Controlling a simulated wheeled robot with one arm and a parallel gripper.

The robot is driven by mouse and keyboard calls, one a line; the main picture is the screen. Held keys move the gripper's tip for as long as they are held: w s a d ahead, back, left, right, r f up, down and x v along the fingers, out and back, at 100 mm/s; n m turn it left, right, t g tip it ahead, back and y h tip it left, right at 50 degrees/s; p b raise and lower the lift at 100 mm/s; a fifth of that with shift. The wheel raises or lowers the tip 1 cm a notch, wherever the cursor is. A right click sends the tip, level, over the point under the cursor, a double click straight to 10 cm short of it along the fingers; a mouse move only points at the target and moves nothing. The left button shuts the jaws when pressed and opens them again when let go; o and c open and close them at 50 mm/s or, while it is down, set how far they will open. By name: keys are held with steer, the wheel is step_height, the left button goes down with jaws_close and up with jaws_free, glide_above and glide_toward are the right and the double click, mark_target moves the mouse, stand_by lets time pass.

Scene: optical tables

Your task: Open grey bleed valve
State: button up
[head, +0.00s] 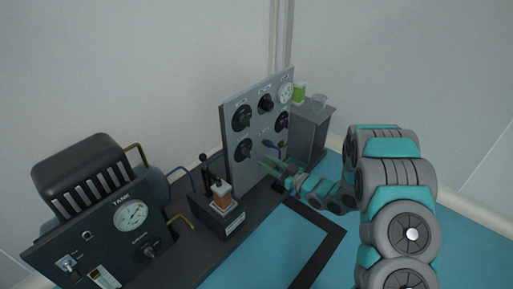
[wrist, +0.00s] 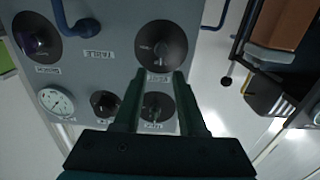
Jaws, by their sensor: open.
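A grey upright panel (head: 262,132) carries several round black dials with handles and a gauge. No dial label is clear enough to tell which is the bleed valve. The lower-left dial (head: 243,150) is nearest my gripper (head: 270,160), which is just to its right in the head view. In the wrist view, where the panel is upside down, this dial with a greyish handle (wrist: 161,43) lies just beyond the fingertips of my open, empty gripper (wrist: 160,73). Another grey-handled dial (wrist: 157,107) shows between the fingers. A purple-tinted dial (wrist: 38,38) is at upper left.
A pump-like unit with an orange-brown block (head: 220,194) stands left of my gripper. A dark tank panel (head: 105,235) with a gauge is at lower left. Blue and yellow pipes run near the panel. A grey cabinet (head: 312,130) with beakers is at right. The teal tabletop (head: 270,255) in front is clear.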

mark_target(250, 152)
steer(key=shift+b+x, duration=0.4)
steer(key=shift+x, duration=3.5)
jaws_close()
steer(key=shift+a, duration=0.1)
